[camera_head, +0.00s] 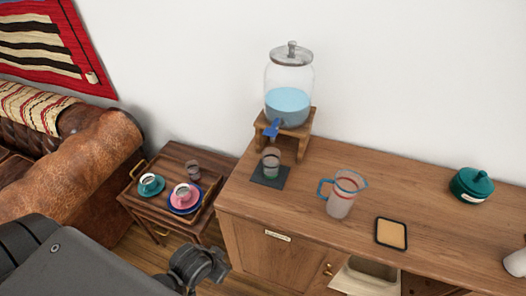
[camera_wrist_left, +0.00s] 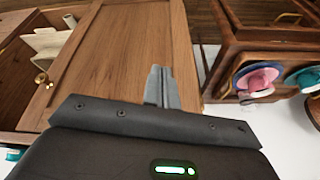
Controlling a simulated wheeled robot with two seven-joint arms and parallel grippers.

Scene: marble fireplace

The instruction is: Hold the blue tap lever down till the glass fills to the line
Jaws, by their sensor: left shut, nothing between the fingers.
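A glass jar dispenser (camera_head: 289,78) with blue water and a grey lid stands on a wooden stand (camera_head: 303,128) on the cabinet top. Its blue tap lever (camera_head: 271,129) sticks out at the front. A clear glass (camera_head: 271,162) stands upright below the tap on a dark square mat (camera_head: 267,180); its fill line and water level are too small to tell. My left gripper (camera_head: 205,266) is low in front of the cabinet, well away from the lever. In the left wrist view its fingers (camera_wrist_left: 162,88) are shut and empty. My right gripper does not show.
A pitcher with a blue handle (camera_head: 343,193), a framed tan pad (camera_head: 391,233) and a teal lidded pot (camera_head: 471,184) stand right of the glass. A side table (camera_head: 167,165) with cups on saucers is at left, beside a leather sofa (camera_head: 85,150).

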